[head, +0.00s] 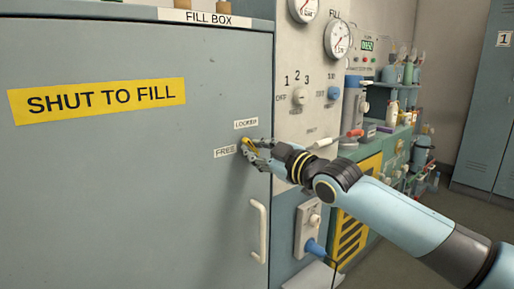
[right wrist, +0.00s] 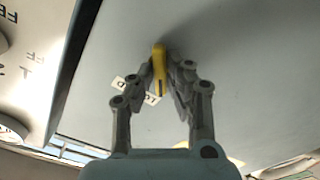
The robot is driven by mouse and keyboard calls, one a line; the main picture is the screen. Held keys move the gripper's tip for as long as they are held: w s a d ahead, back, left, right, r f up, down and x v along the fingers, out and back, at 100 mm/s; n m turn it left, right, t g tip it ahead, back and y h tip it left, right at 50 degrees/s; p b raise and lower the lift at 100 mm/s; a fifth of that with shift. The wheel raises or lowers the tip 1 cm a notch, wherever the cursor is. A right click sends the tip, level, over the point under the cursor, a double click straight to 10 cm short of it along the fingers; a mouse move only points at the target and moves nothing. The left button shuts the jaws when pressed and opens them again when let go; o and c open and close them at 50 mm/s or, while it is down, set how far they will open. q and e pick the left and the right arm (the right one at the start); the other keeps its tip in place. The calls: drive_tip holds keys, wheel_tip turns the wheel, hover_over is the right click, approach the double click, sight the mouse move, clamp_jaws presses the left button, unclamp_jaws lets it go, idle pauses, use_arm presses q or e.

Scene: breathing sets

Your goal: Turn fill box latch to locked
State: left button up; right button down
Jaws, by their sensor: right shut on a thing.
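The fill box (head: 130,205) is a large grey-blue cabinet whose door appears closed. Its small yellow latch (head: 248,143) is at the door's right side, near the LOCKED label (head: 246,124) and the FREE label (head: 225,152). My right gripper (head: 253,150) is shut on the latch. In the right wrist view the yellow latch (right wrist: 159,68) stands between the two fingers of the right gripper (right wrist: 161,82). The fingers hide part of the latch, so I cannot tell exactly which label it points at. My left gripper is not in view.
A white door handle (head: 259,230) is below the latch. To the right, a panel carries gauges (head: 338,39) and knobs (head: 299,96). A blue plug (head: 316,248) sits below my right arm. Shelves with bottles (head: 392,70) and grey lockers (head: 488,110) stand farther right.

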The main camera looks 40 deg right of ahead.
sight(246, 104)
drive_tip(key=m+p, duration=0.1)
drive_tip(key=m, duration=0.2)
drive_tip(key=shift+r+p, duration=0.1)
drive_tip(key=shift+p, duration=0.2)
drive_tip(key=shift+m+p, duration=0.55)
drive_tip(key=shift+m, duration=1.45)
drive_tip(key=c, duration=1.3)
unclamp_jaws()
drive_tip(key=shift+c, duration=0.2)
wheel_tip(246, 104, up, 10)
drive_tip(key=shift+f, duration=0.1)
